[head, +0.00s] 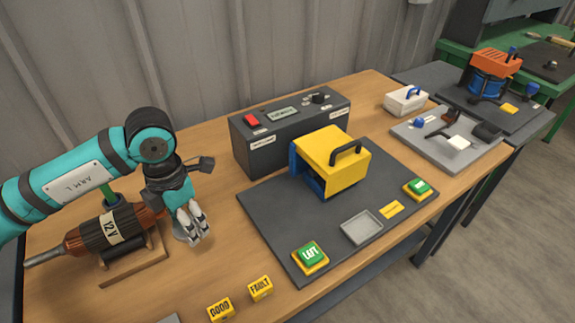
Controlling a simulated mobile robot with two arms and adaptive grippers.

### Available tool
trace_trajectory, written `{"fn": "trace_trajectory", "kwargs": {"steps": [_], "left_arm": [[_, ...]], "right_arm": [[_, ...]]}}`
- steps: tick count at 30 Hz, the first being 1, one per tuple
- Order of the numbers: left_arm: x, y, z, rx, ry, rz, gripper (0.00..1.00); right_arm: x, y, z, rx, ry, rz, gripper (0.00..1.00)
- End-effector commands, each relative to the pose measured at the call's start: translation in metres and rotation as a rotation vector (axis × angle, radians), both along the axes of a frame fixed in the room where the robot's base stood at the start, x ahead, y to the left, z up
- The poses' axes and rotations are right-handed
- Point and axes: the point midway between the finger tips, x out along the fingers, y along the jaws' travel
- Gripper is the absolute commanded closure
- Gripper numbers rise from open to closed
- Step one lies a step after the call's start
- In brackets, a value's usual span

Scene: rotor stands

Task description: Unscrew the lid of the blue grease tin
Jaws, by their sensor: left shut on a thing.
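My left gripper (196,232) points down over the left part of the bench, its fingers close together. A grey round disc (180,235), which looks like a lid, shows at the fingertips and is partly hidden by them. I cannot tell whether it rests on the bench or sits on something. No tin with a blue wall shows plainly. A small blue piece with a green stick (105,192) shows behind the rotor, too hidden to name. My right gripper is not in view.
A copper rotor marked 12 V (113,228) lies in a wooden cradle left of the gripper. A dark tester box (292,128) and a grey mat (290,235) with a yellow-and-blue unit (333,160) stand to the right. GOOD (221,309) and FAULT (260,289) blocks lie in front.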

Motion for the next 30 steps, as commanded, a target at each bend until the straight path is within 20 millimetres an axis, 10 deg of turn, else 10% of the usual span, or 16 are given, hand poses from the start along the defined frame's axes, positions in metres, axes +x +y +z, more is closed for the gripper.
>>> {"fn": "trace_trajectory", "kwargs": {"steps": [15, 23, 30], "left_arm": [[-0.046, 0.008, -0.038, 0.01, -0.013, 1.13, 0.83], [-0.046, 0.008, -0.04, 0.01, -0.015, 1.229, 0.83], [0.003, -0.005, -0.041, 0.01, -0.015, 1.228, 0.83]], "right_arm": [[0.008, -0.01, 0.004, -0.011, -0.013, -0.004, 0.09], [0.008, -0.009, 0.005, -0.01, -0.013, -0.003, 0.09], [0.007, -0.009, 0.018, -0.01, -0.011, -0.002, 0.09]]}}
